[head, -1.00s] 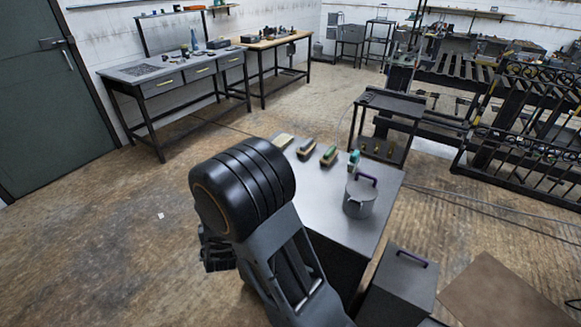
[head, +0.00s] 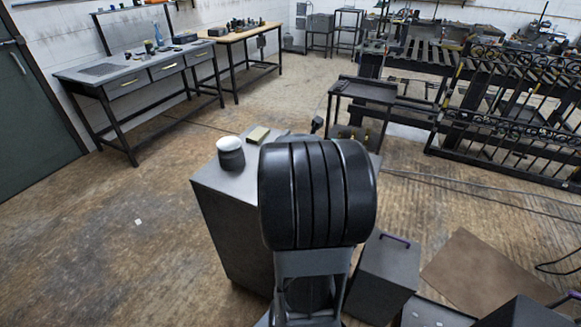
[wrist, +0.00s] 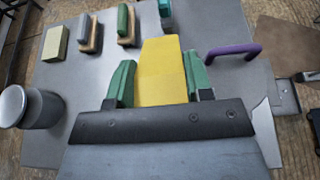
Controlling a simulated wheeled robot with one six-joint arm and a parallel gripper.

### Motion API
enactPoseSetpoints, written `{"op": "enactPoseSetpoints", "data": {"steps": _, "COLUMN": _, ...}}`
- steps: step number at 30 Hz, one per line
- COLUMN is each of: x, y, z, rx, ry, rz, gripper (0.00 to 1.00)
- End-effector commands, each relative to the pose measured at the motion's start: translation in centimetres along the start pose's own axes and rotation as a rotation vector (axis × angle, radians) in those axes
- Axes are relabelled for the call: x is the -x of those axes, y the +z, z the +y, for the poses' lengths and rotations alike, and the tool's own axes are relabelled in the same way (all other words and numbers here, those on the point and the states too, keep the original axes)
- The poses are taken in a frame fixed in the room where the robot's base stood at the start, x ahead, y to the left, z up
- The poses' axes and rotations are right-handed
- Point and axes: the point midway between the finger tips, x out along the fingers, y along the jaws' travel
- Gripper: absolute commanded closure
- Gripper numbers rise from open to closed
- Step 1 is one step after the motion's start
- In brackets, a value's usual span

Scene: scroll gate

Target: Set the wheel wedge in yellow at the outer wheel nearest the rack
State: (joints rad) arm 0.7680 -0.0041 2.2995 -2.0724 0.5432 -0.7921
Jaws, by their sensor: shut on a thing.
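In the wrist view my gripper (wrist: 158,84) has its green fingers closed on the two sides of a yellow wedge (wrist: 162,62). The wedge points away from the palm, over the grey bench top. In the head view my own arm hides the gripper and the wedge. A dark gate with scrollwork (head: 505,95) stands at the right in the head view. Its wheels are too small or hidden to make out, and I cannot tell which wheel is nearest the rack.
A small dark stand (head: 363,92) is behind.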

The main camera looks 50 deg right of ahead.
Motion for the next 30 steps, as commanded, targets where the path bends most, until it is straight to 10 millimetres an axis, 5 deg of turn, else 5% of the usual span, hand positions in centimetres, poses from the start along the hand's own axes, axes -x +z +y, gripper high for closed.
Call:
{"op": "enactPoseSetpoints", "data": {"steps": 11, "x": -5.1, "y": -1.7, "z": 7.0, "rx": -0.002, "ry": -0.007, "rz": 0.004, "gripper": 0.81}}
{"op": "enactPoseSetpoints", "data": {"steps": 15, "x": -7.0, "y": -3.7, "z": 8.9, "rx": -0.001, "ry": -0.008, "rz": 0.004, "gripper": 0.81}}
{"op": "enactPoseSetpoints", "data": {"steps": 30, "x": -9.9, "y": -6.8, "z": 11.7, "rx": -0.003, "ry": -0.009, "rz": 0.002, "gripper": 0.81}}
